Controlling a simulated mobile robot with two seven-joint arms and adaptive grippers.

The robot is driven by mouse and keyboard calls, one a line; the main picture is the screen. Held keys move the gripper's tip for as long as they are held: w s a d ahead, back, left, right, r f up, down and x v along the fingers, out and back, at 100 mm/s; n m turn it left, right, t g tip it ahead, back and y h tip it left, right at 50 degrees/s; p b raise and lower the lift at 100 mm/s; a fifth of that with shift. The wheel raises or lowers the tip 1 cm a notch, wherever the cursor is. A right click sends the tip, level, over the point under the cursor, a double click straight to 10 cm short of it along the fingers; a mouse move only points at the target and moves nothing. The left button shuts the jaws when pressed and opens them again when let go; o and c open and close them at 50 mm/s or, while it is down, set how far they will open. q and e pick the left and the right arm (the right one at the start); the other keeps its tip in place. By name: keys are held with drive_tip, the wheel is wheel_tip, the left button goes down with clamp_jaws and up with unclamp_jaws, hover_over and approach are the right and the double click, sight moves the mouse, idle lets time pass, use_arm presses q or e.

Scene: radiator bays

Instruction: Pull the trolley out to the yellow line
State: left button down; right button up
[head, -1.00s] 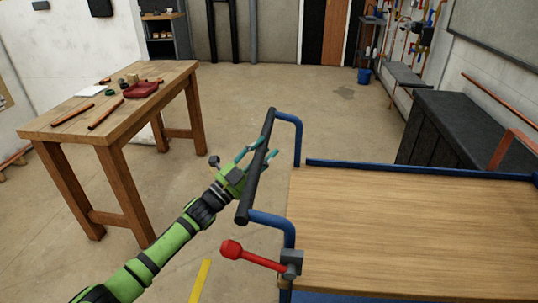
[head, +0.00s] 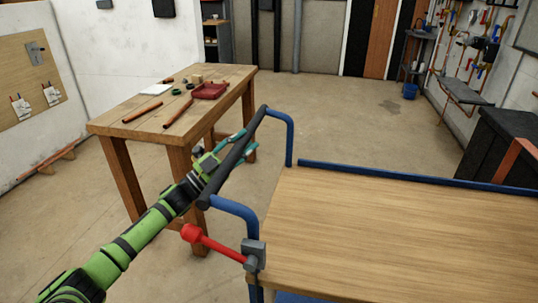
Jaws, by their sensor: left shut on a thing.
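The trolley has a wooden deck (head: 400,235), a blue tube frame and a black handle bar (head: 228,165) at its left end. A red lever (head: 212,242) sticks out from a grey block at the deck's near left corner. My left gripper (head: 240,148) is shut on the handle bar, its teal fingers around the bar's middle. The yellow line is not in view now. My right gripper is not in view.
A wooden workbench (head: 180,115) with copper pipes and a red item stands just behind and left of the handle; the handle partly covers it in the picture. A dark cabinet (head: 500,150) stands at the right. The floor (head: 340,115) beyond the trolley is clear.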

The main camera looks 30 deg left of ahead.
use_arm(q)
drive_tip(key=s+a+b, duration=0.2)
drive_tip(key=a, duration=0.7)
drive_tip(key=shift+s+r+b, duration=0.15)
drive_tip(key=shift+s+b, duration=0.1)
drive_tip(key=shift+b, duration=0.1)
drive_tip(key=c, duration=0.8)
unclamp_jaws()
drive_tip(key=shift+c, duration=0.2)
drive_tip(key=shift+o, duration=0.5)
drive_tip(key=shift+a, duration=0.15)
drive_tip(key=v, duration=1.2)
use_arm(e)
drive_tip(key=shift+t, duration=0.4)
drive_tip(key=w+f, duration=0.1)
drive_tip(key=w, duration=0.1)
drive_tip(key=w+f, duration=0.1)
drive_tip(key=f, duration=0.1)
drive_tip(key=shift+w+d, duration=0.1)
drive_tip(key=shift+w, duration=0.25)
